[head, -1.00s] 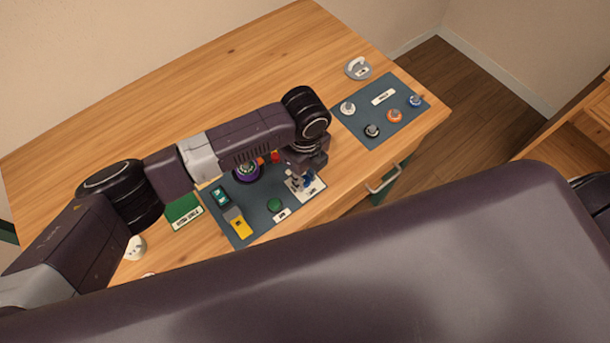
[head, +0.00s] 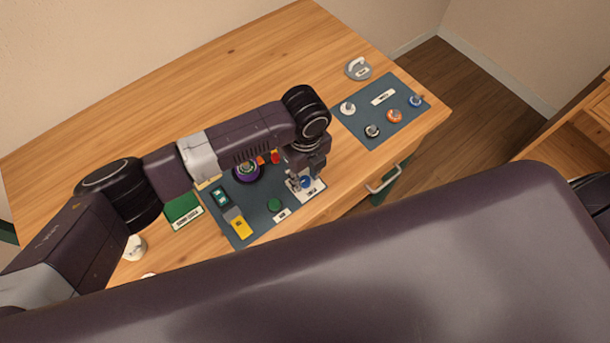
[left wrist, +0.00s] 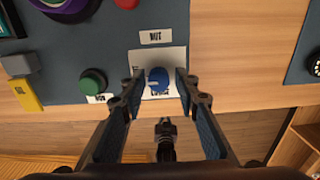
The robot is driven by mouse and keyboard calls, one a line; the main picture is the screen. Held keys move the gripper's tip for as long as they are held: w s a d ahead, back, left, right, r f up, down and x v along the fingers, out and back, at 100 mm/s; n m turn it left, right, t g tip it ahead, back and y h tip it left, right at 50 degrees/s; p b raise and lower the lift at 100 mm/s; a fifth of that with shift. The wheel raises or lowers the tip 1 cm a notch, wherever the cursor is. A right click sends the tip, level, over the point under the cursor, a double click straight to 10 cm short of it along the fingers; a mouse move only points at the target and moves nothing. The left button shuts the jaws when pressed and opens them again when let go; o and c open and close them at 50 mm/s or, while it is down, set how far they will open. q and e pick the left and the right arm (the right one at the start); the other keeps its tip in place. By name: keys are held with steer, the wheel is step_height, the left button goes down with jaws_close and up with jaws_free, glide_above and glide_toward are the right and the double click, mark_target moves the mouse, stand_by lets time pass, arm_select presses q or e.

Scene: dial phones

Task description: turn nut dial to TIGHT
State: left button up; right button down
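The nut dial is a blue round knob (left wrist: 158,80) on a white plate (left wrist: 173,56), under a label reading NUT (left wrist: 157,37). A pale mark shows on the knob's left side; the plate's lettering is partly covered and unreadable. In the head view the blue knob (head: 306,183) sits at the mat's right end, below my left gripper (head: 305,179). In the left wrist view my left gripper (left wrist: 160,79) is open, with one finger on each side of the knob. A gap shows beside each finger. My right gripper is not in view.
A green button (left wrist: 93,81), a yellow block (left wrist: 26,95) and a purple-rimmed dial (head: 247,170) share the dark mat (head: 258,215). A second mat (head: 360,123) with several knobs lies to the right. The table's front edge is close to the blue knob.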

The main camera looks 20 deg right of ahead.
mark_target(305, 180)
arm_select(q)
steer(key=shift+o, duration=0.4)
step_height(305, 180, up, 12)
stand_by(0.4)
steer(key=shift+s, duration=0.1)
stand_by(0.3)
